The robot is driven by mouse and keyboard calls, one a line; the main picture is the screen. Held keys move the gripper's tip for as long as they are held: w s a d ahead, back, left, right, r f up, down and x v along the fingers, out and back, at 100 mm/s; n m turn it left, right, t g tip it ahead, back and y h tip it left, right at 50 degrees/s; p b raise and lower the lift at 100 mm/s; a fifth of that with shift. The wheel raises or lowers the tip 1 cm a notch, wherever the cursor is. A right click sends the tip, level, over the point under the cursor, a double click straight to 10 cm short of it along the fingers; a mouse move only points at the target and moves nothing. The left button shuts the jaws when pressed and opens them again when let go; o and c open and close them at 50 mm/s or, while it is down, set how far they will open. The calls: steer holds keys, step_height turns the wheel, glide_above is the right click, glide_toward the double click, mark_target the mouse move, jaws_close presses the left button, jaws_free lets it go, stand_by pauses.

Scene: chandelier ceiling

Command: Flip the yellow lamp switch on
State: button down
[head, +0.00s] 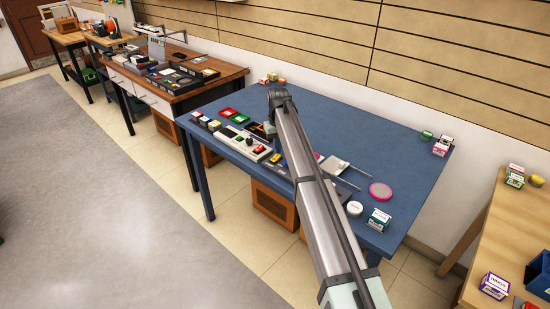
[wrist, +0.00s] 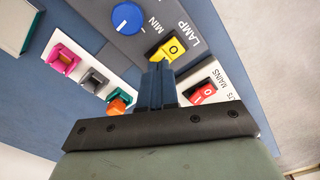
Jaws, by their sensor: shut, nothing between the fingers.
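The yellow lamp switch (wrist: 172,47) shows in the wrist view, a rocker marked "O" on a dark grey panel (wrist: 203,18) labelled "LAMP" and "MIN". My gripper (wrist: 157,66) is shut and empty, its dark blue fingers pointing at the panel. Their tips are at the lower left edge of the yellow switch in the picture and may cover part of it. I cannot tell whether they touch it. In the head view my arm reaches over the blue table and I cannot make out the fingertips.
A blue knob (wrist: 128,18) is beside the lamp switch. A red switch (wrist: 200,95) near the label "MAINS" is close to my fingers on the right. Pink (wrist: 63,60), grey (wrist: 94,80) and orange (wrist: 119,105) pieces are to the left. The blue table (head: 375,125) has free room at the back.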

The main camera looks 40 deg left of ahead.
mark_target(278, 156)
steer(key=shift+f, duration=0.8)
stand_by(0.6)
steer(key=shift+r, duration=3.5)
